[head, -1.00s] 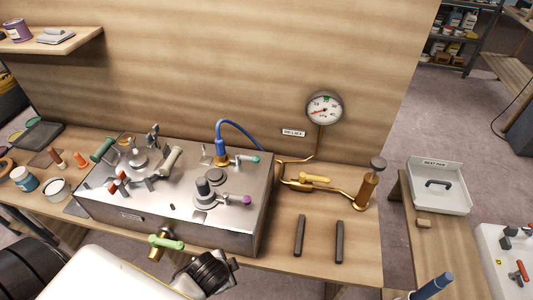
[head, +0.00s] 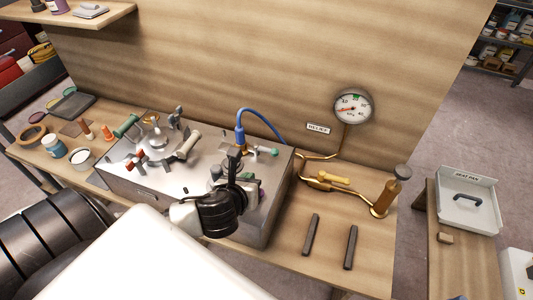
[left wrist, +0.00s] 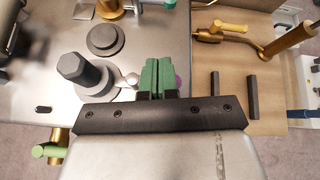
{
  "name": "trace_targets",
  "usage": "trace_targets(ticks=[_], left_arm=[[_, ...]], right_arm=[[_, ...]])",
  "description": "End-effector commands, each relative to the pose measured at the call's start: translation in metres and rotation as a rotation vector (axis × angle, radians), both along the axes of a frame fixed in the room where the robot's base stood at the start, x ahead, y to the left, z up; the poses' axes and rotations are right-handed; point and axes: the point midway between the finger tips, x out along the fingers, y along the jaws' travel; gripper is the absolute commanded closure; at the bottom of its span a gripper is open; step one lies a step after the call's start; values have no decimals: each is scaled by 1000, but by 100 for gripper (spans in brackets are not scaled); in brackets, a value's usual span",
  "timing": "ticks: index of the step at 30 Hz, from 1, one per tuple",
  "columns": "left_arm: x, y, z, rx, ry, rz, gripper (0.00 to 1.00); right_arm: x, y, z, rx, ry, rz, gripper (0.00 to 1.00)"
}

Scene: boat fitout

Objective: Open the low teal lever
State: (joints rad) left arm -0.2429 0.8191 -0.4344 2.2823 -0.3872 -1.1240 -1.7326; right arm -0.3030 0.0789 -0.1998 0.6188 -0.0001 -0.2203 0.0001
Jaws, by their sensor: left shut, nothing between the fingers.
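The teal lever (head: 272,152) sits on a brass fitting beneath the blue hose, near the back right of the steel panel. Its teal end also shows at the top edge of the left wrist view (left wrist: 163,3). My left gripper (head: 246,178) is shut and empty over the right part of the panel, nearer the front than the teal lever and apart from it. In the left wrist view its green-padded fingers (left wrist: 157,76) are together, just left of a purple knob (left wrist: 179,82), which they partly cover. My right gripper is not in view.
A dark grey knob (left wrist: 74,68) stands close left of the fingers. A light green lever (left wrist: 42,151) is on the panel's front. A yellow lever (head: 333,178) on brass pipe and two dark bars (head: 311,234) are to the right. The wooden back wall rises behind.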

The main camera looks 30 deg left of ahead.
Motion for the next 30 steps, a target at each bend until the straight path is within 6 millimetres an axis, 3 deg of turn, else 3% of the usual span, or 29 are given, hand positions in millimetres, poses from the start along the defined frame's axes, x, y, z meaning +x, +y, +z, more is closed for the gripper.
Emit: trace_targets(ticks=[6,19,23,30], left_arm=[[7,5,6,156,-4,-98,100],[12,6,5,159,-6,-100,100],[27,9,-3,158,-6,-97,100],[71,20,-26,157,-6,-95,100]], right_arm=[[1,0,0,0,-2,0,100],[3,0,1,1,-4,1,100],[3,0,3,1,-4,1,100],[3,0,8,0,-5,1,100]])
